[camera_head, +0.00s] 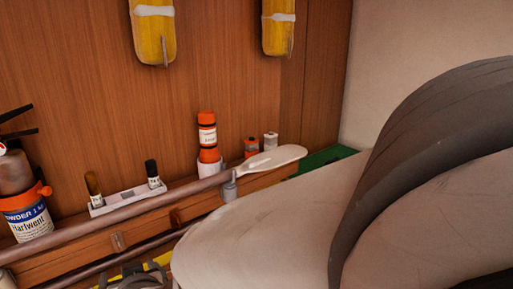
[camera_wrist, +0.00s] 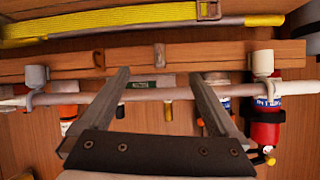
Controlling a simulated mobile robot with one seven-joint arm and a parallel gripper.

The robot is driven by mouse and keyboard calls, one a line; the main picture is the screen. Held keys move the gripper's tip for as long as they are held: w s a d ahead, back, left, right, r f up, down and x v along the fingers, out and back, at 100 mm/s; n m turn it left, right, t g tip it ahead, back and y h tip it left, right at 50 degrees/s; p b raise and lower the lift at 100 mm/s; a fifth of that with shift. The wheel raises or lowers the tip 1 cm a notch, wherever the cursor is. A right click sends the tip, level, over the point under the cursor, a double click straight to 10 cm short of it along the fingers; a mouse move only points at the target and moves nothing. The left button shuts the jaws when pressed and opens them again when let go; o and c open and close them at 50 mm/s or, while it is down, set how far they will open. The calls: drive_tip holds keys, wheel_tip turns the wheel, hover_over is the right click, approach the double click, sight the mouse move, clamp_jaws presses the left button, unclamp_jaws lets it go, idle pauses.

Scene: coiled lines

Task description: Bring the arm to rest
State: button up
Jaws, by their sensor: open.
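My gripper (camera_wrist: 149,78) shows in the wrist view with its two grey fingers spread apart and nothing held between them. A pale pole (camera_wrist: 150,95) crosses the view at the fingers; I cannot tell how far it is from them.
In the head view a long pole (camera_head: 135,212) runs along a wooden shelf. An orange-capped bottle (camera_head: 207,138), a white tray (camera_head: 128,198) and a fire extinguisher (camera_head: 24,205) stand behind it. A yellow strap (camera_wrist: 100,20) shows in the wrist view.

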drive_tip(key=w+d+r+m+h+p, duration=0.1)
drive_tip(key=w+d+r, duration=0.15)
drive_tip(key=d, duration=0.25)
drive_tip(key=w+d+r, duration=0.2)
drive_tip(key=d+r, duration=0.2)
drive_tip(key=d, duration=0.2)
drive_tip(key=s+d+r+m+g+h+p, duration=0.1)
drive_tip(key=s+d, duration=0.3)
drive_tip(key=d, duration=0.5)
drive_tip(key=s+d+r+m+g+h+p, duration=0.1)
drive_tip(key=s+d+r+m+h, duration=0.1)
drive_tip(key=d, duration=0.7)
drive_tip(key=s+d+r+m+g+h, duration=0.1)
drive_tip(key=s+d+m+h, duration=0.1)
drive_tip(key=s+d, duration=0.4)
drive_tip(key=d+h, duration=0.1)
drive_tip(key=d, duration=0.3)
drive_tip(key=shift+s+r+g+h+p, duration=0.3)
drive_tip(key=shift+r+g+h+p, duration=0.05)
drive_tip(key=shift+g+h+p, duration=0.05)
